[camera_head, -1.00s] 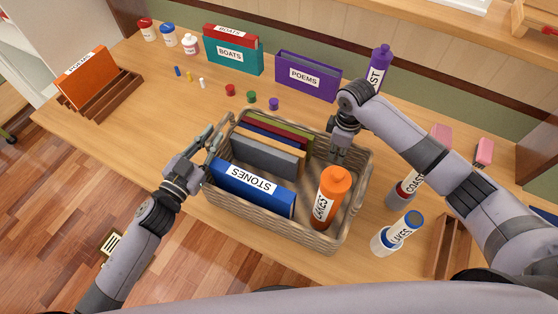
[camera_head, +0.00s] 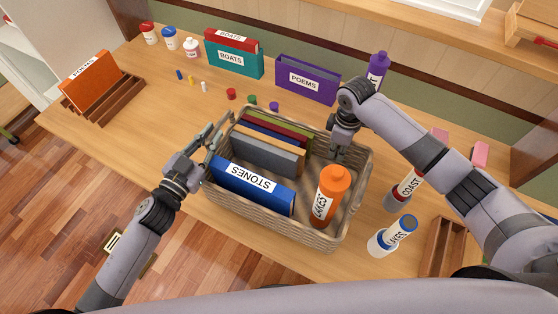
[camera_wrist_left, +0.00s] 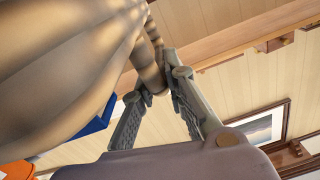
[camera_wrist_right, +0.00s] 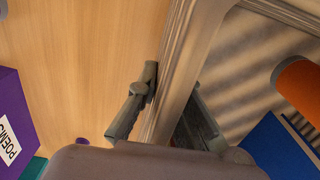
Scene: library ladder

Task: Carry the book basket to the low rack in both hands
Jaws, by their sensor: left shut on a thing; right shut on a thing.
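The woven book basket (camera_head: 330,238) stands near the front edge of the wooden table. It holds a blue STONES book (camera_head: 252,187), a grey book (camera_head: 266,153), more books behind it and an orange bottle (camera_head: 331,197). My left gripper (camera_head: 211,143) is shut on the basket's left rim; in the left wrist view its fingers (camera_wrist_left: 158,92) close around the rim. My right gripper (camera_head: 337,145) is shut on the rim at the back right; the right wrist view shows its fingers (camera_wrist_right: 168,88) on both sides of the wall. The low rack cannot be told for certain.
A wooden rack (camera_head: 104,100) with an orange book (camera_head: 89,82) stands at the left. A BOATS book (camera_head: 234,58), a POEMS book (camera_head: 307,78) and a purple bottle (camera_head: 378,70) line the back.

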